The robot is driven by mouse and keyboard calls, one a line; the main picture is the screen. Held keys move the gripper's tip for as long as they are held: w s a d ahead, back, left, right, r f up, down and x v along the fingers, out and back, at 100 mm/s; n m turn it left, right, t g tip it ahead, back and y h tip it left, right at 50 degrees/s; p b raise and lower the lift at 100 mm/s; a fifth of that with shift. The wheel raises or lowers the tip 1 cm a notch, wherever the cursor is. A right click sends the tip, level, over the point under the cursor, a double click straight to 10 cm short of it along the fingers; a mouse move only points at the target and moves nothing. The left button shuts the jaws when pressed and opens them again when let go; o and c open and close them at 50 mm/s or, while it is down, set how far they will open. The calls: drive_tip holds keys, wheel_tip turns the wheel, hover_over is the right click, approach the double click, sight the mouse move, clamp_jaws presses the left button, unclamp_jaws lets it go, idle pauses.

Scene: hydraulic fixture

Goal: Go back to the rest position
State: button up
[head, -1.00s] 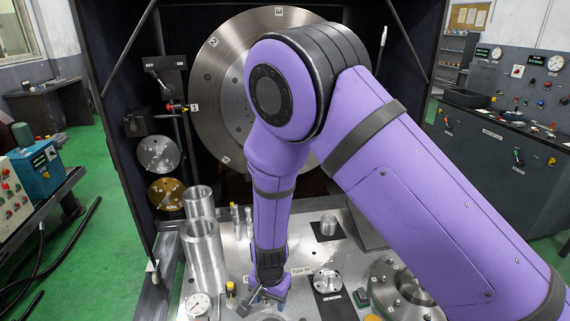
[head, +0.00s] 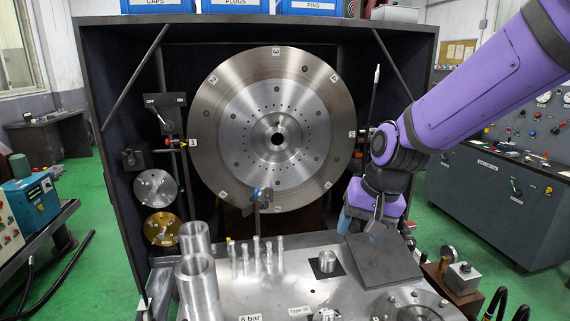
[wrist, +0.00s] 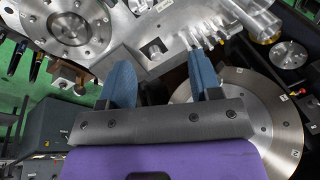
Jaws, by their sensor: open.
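My gripper (head: 360,226) is at the right side of the fixture, in front of the right part of the dark housing and above a tilted dark plate. Its blue fingers point down. In the wrist view my gripper (wrist: 163,82) shows two blue fingers spread wide apart with nothing between them. My purple arm reaches in from the upper right of the head view. The large numbered steel disc (head: 215,130) stands upright inside the housing, left of my gripper. The disc also shows at the lower right of the wrist view (wrist: 262,95).
The dark housing (head: 100,110) encloses the disc. Blue bins (head: 235,6) stand on top. A grey console (head: 495,200) is at the right.

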drive_tip(key=s+d+r+t+h, duration=0.1)
drive_tip(key=s+d+r, duration=0.4)
drive_tip(key=s+d, duration=0.3)
drive_tip(key=s+d+r+n+t+h, duration=0.1)
drive_tip(key=s+d+r+t, duration=0.1)
drive_tip(key=s+d+r, duration=0.4)
drive_tip(key=s+d, duration=0.2)
drive_tip(key=s, duration=0.2)
drive_tip(key=shift+s+r+n, duration=0.2)
drive_tip(key=shift+s+n, duration=0.05)
drive_tip(key=shift+n, duration=0.05)
idle(0.7)
